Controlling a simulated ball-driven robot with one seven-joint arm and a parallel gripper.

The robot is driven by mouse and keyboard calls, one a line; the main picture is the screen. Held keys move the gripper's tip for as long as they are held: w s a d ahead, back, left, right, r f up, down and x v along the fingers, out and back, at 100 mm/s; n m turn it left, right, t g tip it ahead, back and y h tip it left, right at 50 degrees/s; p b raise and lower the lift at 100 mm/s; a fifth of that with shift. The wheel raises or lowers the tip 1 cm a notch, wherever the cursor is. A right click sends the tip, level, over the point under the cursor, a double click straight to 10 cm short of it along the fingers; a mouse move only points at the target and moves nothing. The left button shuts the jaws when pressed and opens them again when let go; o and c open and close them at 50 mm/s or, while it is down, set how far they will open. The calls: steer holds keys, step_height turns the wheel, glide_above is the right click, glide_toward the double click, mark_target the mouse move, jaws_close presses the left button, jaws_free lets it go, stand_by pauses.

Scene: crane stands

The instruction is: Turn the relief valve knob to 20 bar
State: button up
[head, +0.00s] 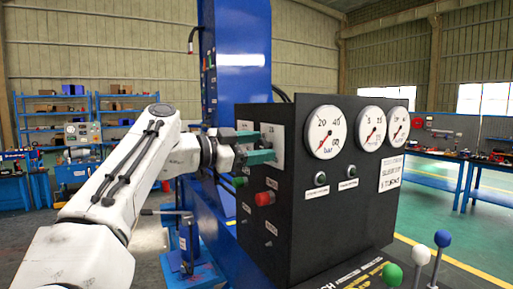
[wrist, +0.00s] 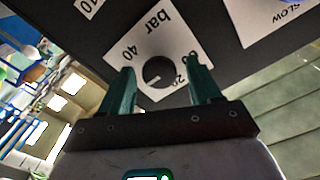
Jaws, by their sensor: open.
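The relief valve knob (wrist: 158,71) is round and black, with a small pale mark at its lower left in the wrist view. It sits on a white label plate (wrist: 172,42) reading "bar", with "40" and a partly covered "20". In the head view the plate (head: 279,133) shows on the panel's left face, and the knob is hidden behind my gripper (head: 259,147). My gripper's green fingers are open. In the wrist view the gripper (wrist: 162,84) has one finger on either side of the knob, with gaps visible; I cannot tell how deep they reach.
The black console (head: 345,215) carries a bar gauge (head: 326,132), two smaller gauges and green buttons. A red knob (head: 264,198) is below my gripper. Several ball-topped levers (head: 420,255) stand at front right. A blue column (head: 240,60) rises behind.

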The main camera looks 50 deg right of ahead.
steer(key=b+v, duration=0.3)
steer(key=v, duration=0.7)
steer(key=shift+a, duration=0.3)
steer(key=shift+w, duration=0.1)
